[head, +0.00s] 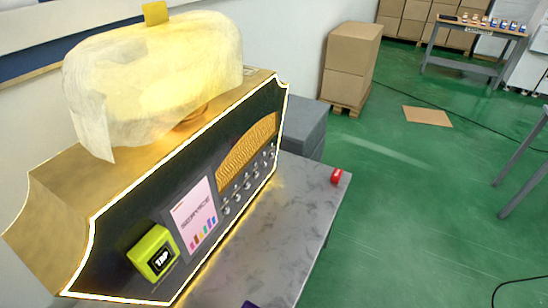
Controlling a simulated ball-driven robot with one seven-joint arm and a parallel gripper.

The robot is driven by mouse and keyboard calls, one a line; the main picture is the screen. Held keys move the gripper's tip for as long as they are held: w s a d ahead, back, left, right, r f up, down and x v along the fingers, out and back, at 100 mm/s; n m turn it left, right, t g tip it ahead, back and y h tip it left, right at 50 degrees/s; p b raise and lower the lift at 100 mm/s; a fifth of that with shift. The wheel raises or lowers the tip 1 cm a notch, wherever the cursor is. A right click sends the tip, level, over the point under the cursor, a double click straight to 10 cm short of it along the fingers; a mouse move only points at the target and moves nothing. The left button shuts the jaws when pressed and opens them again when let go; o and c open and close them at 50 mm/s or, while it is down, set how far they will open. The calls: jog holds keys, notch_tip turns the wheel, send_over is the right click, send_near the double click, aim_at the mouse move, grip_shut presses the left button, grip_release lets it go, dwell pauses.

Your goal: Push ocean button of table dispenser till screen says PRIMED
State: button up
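The table dispenser (62,185) fills the left of the head view, a gold cabinet with a dark front and a glowing edge. Its pink-white screen (190,210) reads SERVICE above several small coloured bars. A row of small silver button-like knobs (248,181) runs to the right of the screen, under a gold patterned panel (247,150). I cannot tell which one is ocean. A yellow-green block (153,253) marked TAP sits left of the screen. My gripper is not in view.
Crumpled translucent wrapping (150,75) covers the dispenser's top. The grey table (275,225) has bare surface in front, with a red object (337,177) at its right edge. A grey box (304,122) stands behind. Stacked cartons (350,62) stand farther back; green floor (400,215) lies open at right.

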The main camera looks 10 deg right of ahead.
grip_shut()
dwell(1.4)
